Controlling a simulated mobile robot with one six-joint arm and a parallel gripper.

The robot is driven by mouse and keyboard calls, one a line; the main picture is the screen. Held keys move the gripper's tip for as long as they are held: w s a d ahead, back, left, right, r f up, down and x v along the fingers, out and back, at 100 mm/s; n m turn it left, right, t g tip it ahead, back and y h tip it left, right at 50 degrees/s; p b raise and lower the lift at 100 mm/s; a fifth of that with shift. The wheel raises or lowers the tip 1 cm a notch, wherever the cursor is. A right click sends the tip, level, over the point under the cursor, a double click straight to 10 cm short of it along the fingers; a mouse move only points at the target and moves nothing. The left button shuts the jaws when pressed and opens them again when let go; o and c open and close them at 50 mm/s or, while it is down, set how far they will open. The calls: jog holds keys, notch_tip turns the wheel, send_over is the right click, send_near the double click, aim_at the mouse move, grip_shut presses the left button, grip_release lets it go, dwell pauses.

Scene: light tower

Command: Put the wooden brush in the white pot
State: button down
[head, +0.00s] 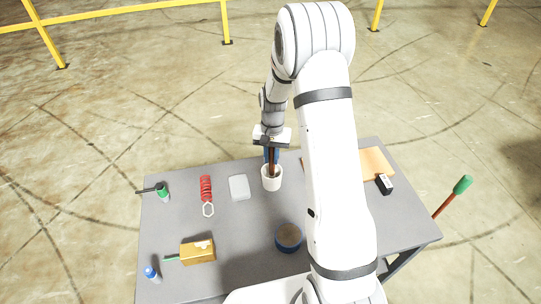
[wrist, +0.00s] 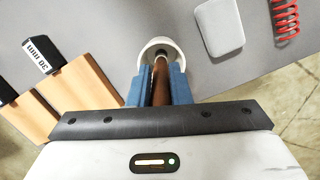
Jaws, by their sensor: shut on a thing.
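The white pot (head: 271,181) stands upright near the far edge of the grey table, and its rim also shows in the wrist view (wrist: 146,52). My gripper (head: 271,158) is right above the pot. Its blue fingers (wrist: 158,88) are shut on the brown wooden brush (wrist: 160,82). The brush points down, and its lower end is at or inside the pot's mouth. The brush's tip is hidden, so I cannot tell whether it touches the bottom.
Near the pot lie a light grey flat box (head: 239,187) and a red coil (head: 206,189). A dark blue round tin (head: 288,237) and a yellow-brown block (head: 198,252) are nearer the front. Wooden boards (head: 377,163) and a black-and-white block (head: 385,184) lie on the right.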

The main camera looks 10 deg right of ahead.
jog(key=c, duration=1.3)
grip_release()
jog(key=shift+c, duration=0.2)
jog(key=r, duration=0.3)
jog(key=w+r+b, duration=0.1)
jog(key=r, duration=0.3)
jog(key=r+b, duration=0.1)
jog(key=r, duration=0.3)
jog(key=shift+w+d+r, duration=0.25)
jog(key=shift+w+d, duration=0.05)
jog(key=s+r+n+t, duration=0.2)
jog(key=s+r, duration=0.8)
jog(key=s, duration=0.2)
jog(key=s+r+n+t, duration=0.1)
jog(key=s+n+t, duration=0.1)
jog(key=s, duration=1.2)
jog(key=shift+s+t+h, duration=0.25)
jog(key=shift+t+h, duration=0.05)
jog(key=shift+a, duration=0.1)
